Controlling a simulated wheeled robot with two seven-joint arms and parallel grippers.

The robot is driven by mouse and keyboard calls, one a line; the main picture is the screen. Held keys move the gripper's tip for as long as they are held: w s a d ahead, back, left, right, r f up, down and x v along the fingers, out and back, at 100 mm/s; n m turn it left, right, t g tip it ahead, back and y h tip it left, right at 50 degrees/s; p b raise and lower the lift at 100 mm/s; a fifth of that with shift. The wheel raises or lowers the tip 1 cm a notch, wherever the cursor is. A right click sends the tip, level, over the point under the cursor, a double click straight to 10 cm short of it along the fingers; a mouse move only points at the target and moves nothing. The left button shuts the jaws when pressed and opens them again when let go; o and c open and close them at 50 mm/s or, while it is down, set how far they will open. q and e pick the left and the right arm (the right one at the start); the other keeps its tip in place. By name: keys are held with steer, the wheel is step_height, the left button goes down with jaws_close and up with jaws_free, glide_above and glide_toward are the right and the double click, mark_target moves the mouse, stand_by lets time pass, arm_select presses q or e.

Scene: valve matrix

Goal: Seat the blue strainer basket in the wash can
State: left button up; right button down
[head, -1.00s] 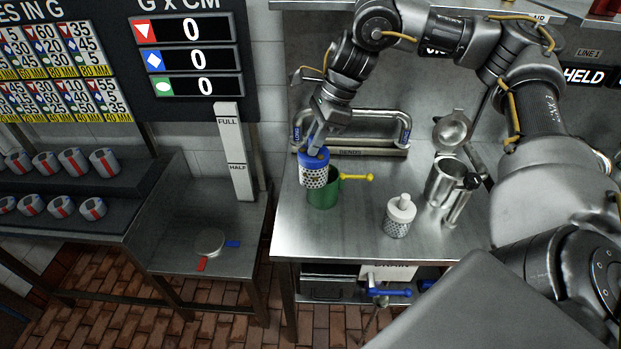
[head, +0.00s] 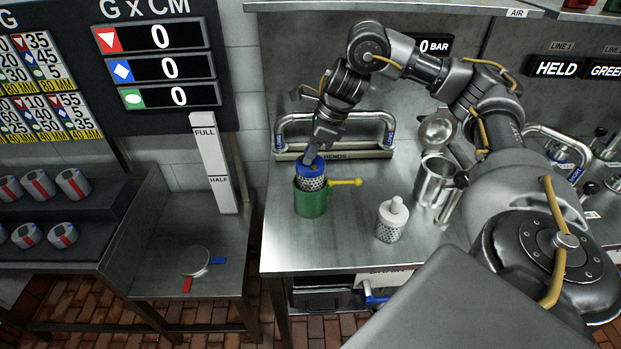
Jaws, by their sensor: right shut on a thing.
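The blue strainer basket (head: 311,181) has a blue top band and a perforated metal body. It stands upright, its lower part inside the green can (head: 310,203) with the yellow side handle. Its blue band and a strip of perforated metal show above the can's rim. I take the green can to be the wash can, though no label shows. My right gripper (head: 315,160) reaches down from above and is shut on the basket's top. The fingertips are partly hidden at the blue band. My left gripper is not in view.
A white-topped strainer basket (head: 391,220) stands to the right on the steel table (head: 340,250). A steel pot (head: 435,183) with a raised lid is behind it. A bent-pipe rack (head: 335,153) lies behind the can. The table's front is clear.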

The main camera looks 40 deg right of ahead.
mark_target(311, 174)
steer(key=shift+a+f, duration=0.1)
steer(key=shift+f, duration=1.45)
step_height(311, 174, down, 4)
steer(key=shift+r, duration=0.1)
steer(key=c, duration=1.3)
jaws_free()
steer(key=shift+o, duration=0.2)
